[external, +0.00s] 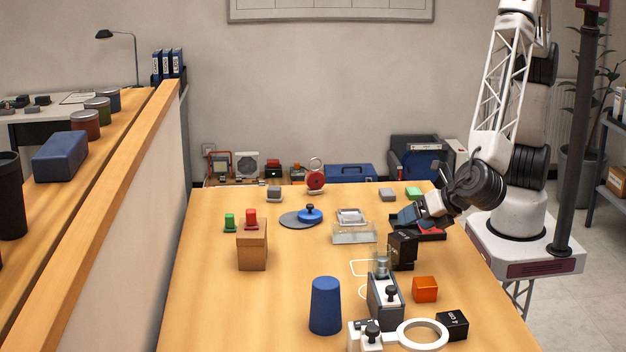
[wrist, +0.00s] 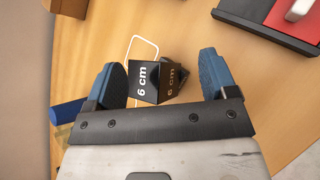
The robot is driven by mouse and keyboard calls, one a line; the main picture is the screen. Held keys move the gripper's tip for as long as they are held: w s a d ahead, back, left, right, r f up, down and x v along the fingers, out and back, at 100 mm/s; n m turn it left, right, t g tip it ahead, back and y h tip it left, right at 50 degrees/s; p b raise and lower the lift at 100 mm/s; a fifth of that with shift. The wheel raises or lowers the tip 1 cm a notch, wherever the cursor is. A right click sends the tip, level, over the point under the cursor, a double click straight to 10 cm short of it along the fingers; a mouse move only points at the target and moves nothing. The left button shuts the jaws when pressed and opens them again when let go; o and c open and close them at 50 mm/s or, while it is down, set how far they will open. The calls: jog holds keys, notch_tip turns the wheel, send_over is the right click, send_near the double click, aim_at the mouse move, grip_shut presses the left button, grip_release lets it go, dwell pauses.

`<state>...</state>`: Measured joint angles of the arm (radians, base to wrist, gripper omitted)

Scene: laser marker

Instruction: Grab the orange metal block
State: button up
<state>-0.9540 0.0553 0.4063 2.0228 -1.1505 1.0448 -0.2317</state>
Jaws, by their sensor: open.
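The orange metal block (external: 425,289) sits on the wooden table at the right, below my arm in the external view. It does not show in the wrist view. My gripper (external: 408,217) hangs over the table farther back than the block, pointing down and left. In the wrist view my gripper (wrist: 162,76) has its two blue fingers spread wide with nothing held. A black block marked 6 cm (wrist: 150,82) shows between and beyond the fingers, with no clear contact. This black block also stands in the external view (external: 402,248), behind the orange block.
A grey device with a black knob (external: 384,305) stands left of the orange block. A smaller black block (external: 452,325) and white ring (external: 422,334) lie in front. A blue cylinder (external: 325,305) and wooden block (external: 252,246) stand left. A red-black tray (wrist: 272,22) lies near my gripper.

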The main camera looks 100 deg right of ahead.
aim_at(430, 286)
jog(key=s+a+f+n+t+y, duration=0.1)
jog(key=s+a+n+y, duration=0.1)
jog(key=a+n, duration=0.2)
jog(key=s+a+f+n+t+y, duration=0.1)
jog(key=s+a+f+n+t, duration=0.1)
jog(key=a+n, duration=0.2)
jog(key=s+a+f+n+t+y, duration=0.1)
jog(key=s+a+f+n+y, duration=0.1)
jog(key=a+n, duration=0.3)
jog(key=shift+s+a+t+y, duration=0.15)
jog(key=shift+s+a+t, duration=0.05)
jog(key=shift+a, duration=0.8)
jog(key=shift+s+a+t+y, duration=0.15)
jog(key=shift+a+t, duration=0.05)
jog(key=shift+a, duration=0.75)
jog(key=shift+x, duration=1.3)
jog(key=shift+x, duration=2.65)
jog(key=shift+d, duration=0.15)
jog(key=shift+c, duration=0.4)
